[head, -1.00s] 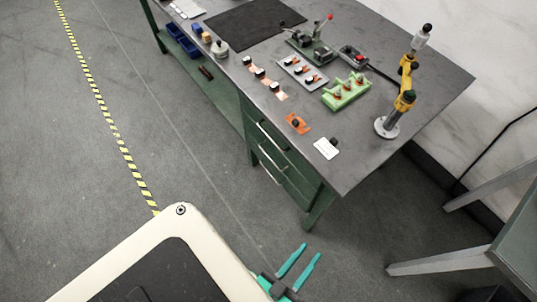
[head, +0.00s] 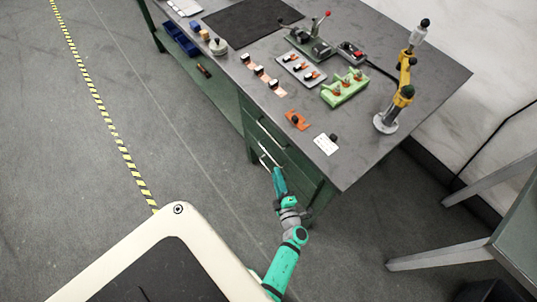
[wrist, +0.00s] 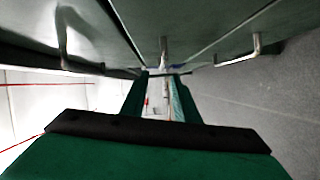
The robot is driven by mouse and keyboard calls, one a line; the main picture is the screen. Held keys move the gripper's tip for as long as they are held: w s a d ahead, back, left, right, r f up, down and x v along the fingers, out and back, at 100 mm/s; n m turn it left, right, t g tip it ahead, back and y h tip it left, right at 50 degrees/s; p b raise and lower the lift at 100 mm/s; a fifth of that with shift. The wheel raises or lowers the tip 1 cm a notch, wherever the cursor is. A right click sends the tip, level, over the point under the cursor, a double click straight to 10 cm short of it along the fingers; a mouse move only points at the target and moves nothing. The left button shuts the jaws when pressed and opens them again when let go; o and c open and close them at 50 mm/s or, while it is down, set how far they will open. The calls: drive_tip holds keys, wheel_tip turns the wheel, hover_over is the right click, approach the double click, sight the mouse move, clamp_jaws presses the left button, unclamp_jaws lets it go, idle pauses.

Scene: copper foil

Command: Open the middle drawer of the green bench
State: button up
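The green bench (head: 318,199) has a stack of drawers under its right end, with bar handles. All drawer fronts look closed. The middle drawer's handle (wrist: 163,48) is in the wrist view, straight ahead between the lines of my two fingers. My gripper (head: 278,170) is close in front of the drawer fronts in the head view and partly hides the lower ones. In the wrist view my gripper (wrist: 162,82) is open, with a clear gap between the fingers. I cannot tell whether the fingers touch the handle.
Neighbouring handles lie to the left (wrist: 66,45) and right (wrist: 245,55) in the wrist view. The grey benchtop (head: 420,90) holds small parts, a green fixture (head: 344,92) and a yellow stand (head: 404,92). Another table (head: 515,240) stands at the right. The floor left of the bench is clear.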

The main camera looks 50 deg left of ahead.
sight(269, 154)
drive_tip(key=shift+n+g, duration=0.3)
drive_tip(key=x, duration=1.1)
drive_tip(key=shift+a+f, duration=0.15)
drive_tip(key=shift+a, duration=0.1)
drive_tip(key=shift+s+a, duration=0.1)
drive_tip(key=shift+a, duration=0.15)
drive_tip(key=shift+d, duration=0.15)
clamp_jaws()
